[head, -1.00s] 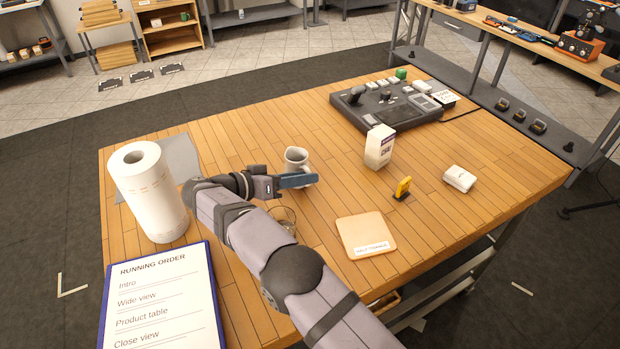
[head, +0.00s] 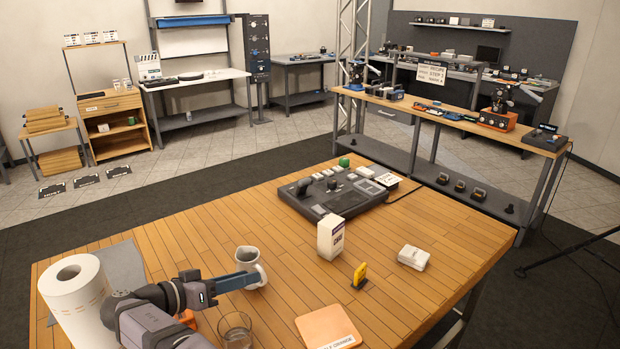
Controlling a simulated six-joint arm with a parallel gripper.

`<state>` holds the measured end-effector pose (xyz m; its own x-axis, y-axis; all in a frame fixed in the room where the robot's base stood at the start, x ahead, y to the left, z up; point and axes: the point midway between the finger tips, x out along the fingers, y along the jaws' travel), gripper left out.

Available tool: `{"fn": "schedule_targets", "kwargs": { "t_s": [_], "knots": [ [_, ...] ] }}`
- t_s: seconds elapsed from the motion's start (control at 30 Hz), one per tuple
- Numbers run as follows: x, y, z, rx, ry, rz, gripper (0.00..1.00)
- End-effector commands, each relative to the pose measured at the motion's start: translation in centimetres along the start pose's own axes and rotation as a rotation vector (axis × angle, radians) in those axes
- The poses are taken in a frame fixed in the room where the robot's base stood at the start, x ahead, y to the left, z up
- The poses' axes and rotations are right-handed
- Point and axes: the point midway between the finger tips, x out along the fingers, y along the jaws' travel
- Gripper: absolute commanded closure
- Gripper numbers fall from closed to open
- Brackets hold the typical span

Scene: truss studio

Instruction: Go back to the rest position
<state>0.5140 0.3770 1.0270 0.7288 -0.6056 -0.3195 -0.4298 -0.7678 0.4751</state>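My gripper (head: 240,281) reaches in from the lower left over the wooden table (head: 430,235), with its blue fingers level and pointing right. A grey-white mug (head: 247,257) is at the fingers, which cover part of its lower body. I cannot tell whether the fingers touch or hold the mug, or stand in front of it. The finger gap is hidden from this side. My forearm runs down to the bottom left edge.
A clear glass (head: 235,329) stands just below my gripper, and a paper roll (head: 76,300) stands left. A coaster (head: 327,327), white box (head: 330,238), yellow item (head: 360,273), white case (head: 414,257) and control console (head: 337,192) are to the right.

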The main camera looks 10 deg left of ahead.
Motion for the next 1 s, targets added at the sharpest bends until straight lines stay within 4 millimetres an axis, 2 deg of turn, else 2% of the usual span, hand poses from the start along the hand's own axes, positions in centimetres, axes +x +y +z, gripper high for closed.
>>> {"fn": "schedule_targets", "kwargs": {
  "t_s": [0.17, 0.23, 0.37, 0.5, 0.6, 0.7, 0.83, 1.0],
  "knots": [
    [2.2, 3.1, -3.8, 0.025, 0.045, 0.07, 0.71],
    [4.2, 5.1, -5.5, 0.002, 0.04, 0.103, 0.71],
    [8.8, 7.3, -4.6, -0.145, -0.096, 0.077, 0.71],
    [13.4, 10.8, -2.0, -0.292, -0.276, 0.015, 0.71],
    [15.8, 13.8, 0.6, -0.374, -0.406, -0.05, 0.71],
    [17.4, 17.1, 3.6, -0.43, -0.532, -0.124, 0.71],
    [18.2, 21.3, 7.9, -0.468, -0.679, -0.234, 0.71],
    [17.3, 26.2, 13.6, -0.455, -0.836, -0.385, 0.71]
  ]
}}
